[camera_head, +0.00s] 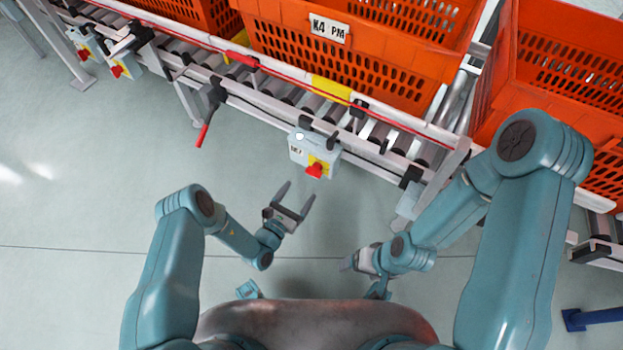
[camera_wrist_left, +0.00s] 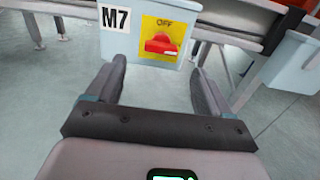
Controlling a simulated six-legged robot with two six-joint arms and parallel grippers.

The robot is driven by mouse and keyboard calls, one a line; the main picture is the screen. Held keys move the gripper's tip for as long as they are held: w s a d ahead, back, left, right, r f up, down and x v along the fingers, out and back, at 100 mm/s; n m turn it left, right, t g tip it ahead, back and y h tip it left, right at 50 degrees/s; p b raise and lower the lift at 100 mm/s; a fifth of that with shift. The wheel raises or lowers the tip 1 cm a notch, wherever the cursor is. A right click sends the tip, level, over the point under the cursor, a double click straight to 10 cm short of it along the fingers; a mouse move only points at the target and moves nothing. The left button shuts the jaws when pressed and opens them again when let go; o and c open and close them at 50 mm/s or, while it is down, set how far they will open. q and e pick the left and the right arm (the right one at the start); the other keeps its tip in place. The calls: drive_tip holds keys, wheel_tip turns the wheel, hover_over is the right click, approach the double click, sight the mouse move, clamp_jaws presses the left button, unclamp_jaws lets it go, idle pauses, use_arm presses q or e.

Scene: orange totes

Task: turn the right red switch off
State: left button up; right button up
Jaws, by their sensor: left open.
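A red switch (camera_head: 315,170) on a yellow plate sits on a pale grey box (camera_head: 300,150) below the conveyor rail. In the left wrist view the red switch (camera_wrist_left: 161,44) has its handle lying horizontally, with "OFF" printed above and an "M7" label to its left. My left gripper (camera_head: 297,192) is open and empty, its fingers pointing toward the box and apart from the switch. In the left wrist view the fingers (camera_wrist_left: 158,72) stand on either side below the switch. My right gripper (camera_head: 348,263) is low at centre right, its jaws too small to judge.
Two more red switches (camera_head: 87,54) (camera_head: 117,71) are on boxes at far left. A red-handled lever (camera_head: 202,134) hangs from the conveyor. Orange totes (camera_head: 380,50) stand on the rollers. Another pale box (camera_head: 408,203) hangs at right. The floor before the conveyor is clear.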

sight(316, 170)
use_arm(q)
drive_tip(key=b+x, duration=0.1)
drive_tip(key=x, duration=0.6)
drive_tip(key=shift+w+d+b, duration=0.2)
drive_tip(key=shift+b, duration=0.2)
drive_tip(key=c, duration=1)
drive_tip(key=shift+c, duration=0.2)
